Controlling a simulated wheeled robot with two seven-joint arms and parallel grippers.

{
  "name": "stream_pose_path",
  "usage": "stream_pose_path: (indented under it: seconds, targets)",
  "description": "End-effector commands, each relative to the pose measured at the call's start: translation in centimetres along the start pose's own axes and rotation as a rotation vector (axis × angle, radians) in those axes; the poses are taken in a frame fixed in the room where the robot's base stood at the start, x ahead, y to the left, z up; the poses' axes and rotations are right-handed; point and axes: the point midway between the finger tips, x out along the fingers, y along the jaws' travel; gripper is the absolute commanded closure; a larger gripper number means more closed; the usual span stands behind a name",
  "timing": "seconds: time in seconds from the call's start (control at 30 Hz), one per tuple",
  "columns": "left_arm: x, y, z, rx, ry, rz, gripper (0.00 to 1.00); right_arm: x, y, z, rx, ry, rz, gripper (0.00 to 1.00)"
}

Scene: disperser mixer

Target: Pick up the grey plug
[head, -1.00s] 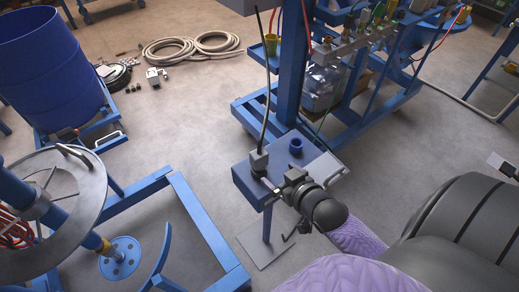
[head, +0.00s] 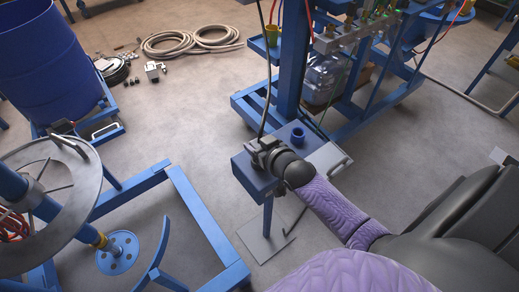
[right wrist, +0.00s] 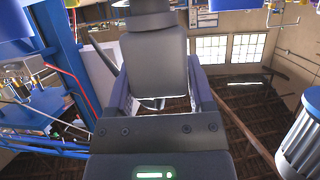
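The grey plug stands on the small blue table (head: 240,172) with a dark cable rising from it. In the head view my right gripper (head: 262,149) is at the plug and mostly hides it. In the right wrist view the plug (right wrist: 155,62) is a dark grey block between the two fingers of my right gripper (right wrist: 158,85), one finger on each side. I cannot tell whether the fingers press on it or leave a small gap. My left gripper is not in view.
A blue ring-shaped part (head: 297,136) sits on the table just right of my gripper. A grey plate (head: 327,157) is at the table's right edge. A blue frame (head: 287,60) stands behind. Open floor (head: 200,125) lies to the left.

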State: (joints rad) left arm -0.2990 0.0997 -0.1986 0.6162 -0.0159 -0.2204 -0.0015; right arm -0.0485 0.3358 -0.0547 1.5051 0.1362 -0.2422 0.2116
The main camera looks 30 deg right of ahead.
Motion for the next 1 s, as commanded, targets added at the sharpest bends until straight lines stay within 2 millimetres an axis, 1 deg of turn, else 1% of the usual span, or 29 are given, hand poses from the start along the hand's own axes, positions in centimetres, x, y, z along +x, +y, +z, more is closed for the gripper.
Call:
stream_pose_path:
  seconds: [0.03, 0.07, 0.1, 0.17, 0.2, 0.3, 0.5, 0.57, 0.67, 0.7, 0.8, 0.9, 1.0]
  targets:
    - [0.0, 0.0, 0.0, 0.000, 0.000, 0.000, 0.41, 0.0, 0.0, 0.0, 0.000, 0.000, 0.000, 0.44]
    - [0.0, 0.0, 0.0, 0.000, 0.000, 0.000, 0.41, 0.0, 0.0, 0.0, 0.000, 0.000, 0.000, 0.51]
    - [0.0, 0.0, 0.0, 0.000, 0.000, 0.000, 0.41, 0.0, 0.0, 0.0, 0.000, 0.000, 0.000, 0.59]
    - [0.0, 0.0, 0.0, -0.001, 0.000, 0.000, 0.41, 0.0, 0.0, 0.0, 0.000, 0.000, 0.000, 0.72]
    - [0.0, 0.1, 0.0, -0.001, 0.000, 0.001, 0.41, 0.0, 0.0, 0.0, 0.000, 0.000, 0.000, 0.80]
    - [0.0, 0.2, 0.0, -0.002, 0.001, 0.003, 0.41, 0.0, 0.0, 0.0, 0.000, 0.000, 0.000, 1.00]
    - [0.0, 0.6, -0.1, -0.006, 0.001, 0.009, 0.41, 0.0, 0.0, -0.1, 0.000, 0.001, 0.000, 1.00]
    - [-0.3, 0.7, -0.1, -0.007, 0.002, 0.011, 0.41, -0.2, 0.0, -0.5, 0.000, 0.001, 0.000, 1.00]
    - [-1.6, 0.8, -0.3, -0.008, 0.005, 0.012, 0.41, -1.1, 0.0, -2.8, -0.001, 0.005, 0.000, 1.00]
    - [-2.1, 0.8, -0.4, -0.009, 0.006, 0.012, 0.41, -1.6, 0.0, -4.0, -0.001, 0.006, 0.000, 1.00]
    - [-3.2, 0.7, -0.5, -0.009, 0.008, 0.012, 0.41, -2.7, 0.0, -6.5, -0.001, 0.005, 0.000, 1.00]
    - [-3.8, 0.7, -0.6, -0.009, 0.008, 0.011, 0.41, -3.4, 0.0, -8.3, -0.001, 0.003, 0.000, 1.00]
    - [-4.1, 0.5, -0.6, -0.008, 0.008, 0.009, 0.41, -3.8, 0.0, -9.2, 0.000, 0.003, 0.000, 1.00]
